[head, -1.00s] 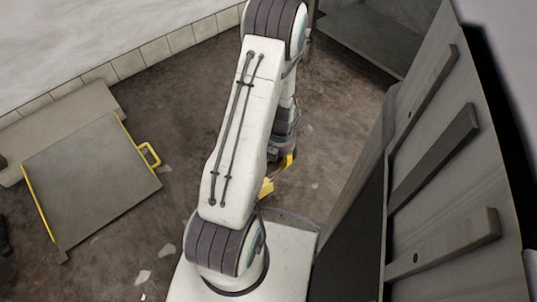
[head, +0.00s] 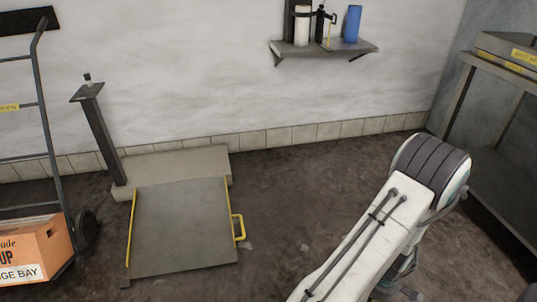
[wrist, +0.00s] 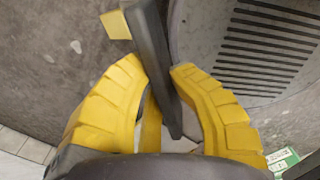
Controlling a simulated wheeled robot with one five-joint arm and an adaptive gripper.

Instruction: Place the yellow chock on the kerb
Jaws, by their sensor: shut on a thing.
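My gripper (wrist: 160,70) shows in the wrist view, its two yellow fingers closed around a dark grey, bar-like piece with yellow parts, which I take to be the yellow chock (wrist: 152,50). The chock sticks out past the fingertips, tilted, and its lower part is partly hidden between the fingers. In the head view the gripper and chock are hidden behind or below my arm. The kerb (head: 205,160) is the low pale concrete block along the wall, left of centre. A grey ramp plate (head: 183,232) with yellow edges and a yellow handle lies against its front.
A hand truck (head: 48,130) with an orange box (head: 35,250) stands at the left, beside a dark post (head: 100,135). A wall shelf (head: 325,50) holds bottles. A grey rack (head: 500,140) stands at the right. Floor between ramp and my arm is clear.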

